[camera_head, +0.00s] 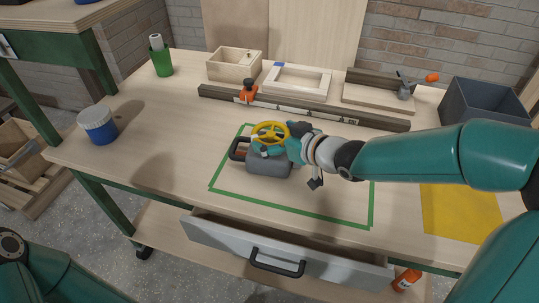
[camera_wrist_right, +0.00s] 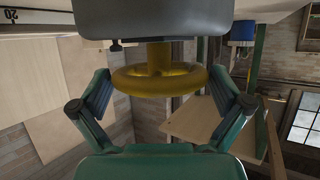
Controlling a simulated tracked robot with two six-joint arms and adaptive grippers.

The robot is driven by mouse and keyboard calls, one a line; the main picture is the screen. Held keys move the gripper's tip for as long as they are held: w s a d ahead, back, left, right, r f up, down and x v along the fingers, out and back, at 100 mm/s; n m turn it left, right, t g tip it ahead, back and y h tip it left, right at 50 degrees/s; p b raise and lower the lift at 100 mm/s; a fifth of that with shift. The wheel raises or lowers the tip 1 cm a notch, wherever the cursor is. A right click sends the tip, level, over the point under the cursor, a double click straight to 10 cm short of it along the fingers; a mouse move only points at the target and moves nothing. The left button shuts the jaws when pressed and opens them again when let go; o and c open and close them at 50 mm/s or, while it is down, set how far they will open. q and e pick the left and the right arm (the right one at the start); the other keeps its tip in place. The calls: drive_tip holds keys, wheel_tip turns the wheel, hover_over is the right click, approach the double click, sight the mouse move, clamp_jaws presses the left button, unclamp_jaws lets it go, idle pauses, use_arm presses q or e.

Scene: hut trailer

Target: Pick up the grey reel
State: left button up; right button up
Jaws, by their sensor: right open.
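The grey reel (camera_head: 267,164) stands on the workbench inside the green tape outline, with a yellow wheel (camera_head: 270,131) on top and a dark handle at its left. My right gripper (camera_head: 284,143) comes in from the right at the wheel and hides part of the reel. In the right wrist view the yellow wheel (camera_wrist_right: 158,82) and its stem join the grey body (camera_wrist_right: 155,18). The open fingers of my right gripper (camera_wrist_right: 160,88) stand on either side of the wheel, with gaps visible. My left gripper is out of view.
A drawer (camera_head: 280,255) is pulled out below the front edge.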

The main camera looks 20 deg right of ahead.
drive_tip(key=shift+x, duration=0.95)
drive_tip(key=shift+c, duration=0.2)
drive_tip(key=c, duration=1.3)
drive_tip(key=shift+r, duration=0.1)
drive_tip(key=shift+c, duration=0.7)
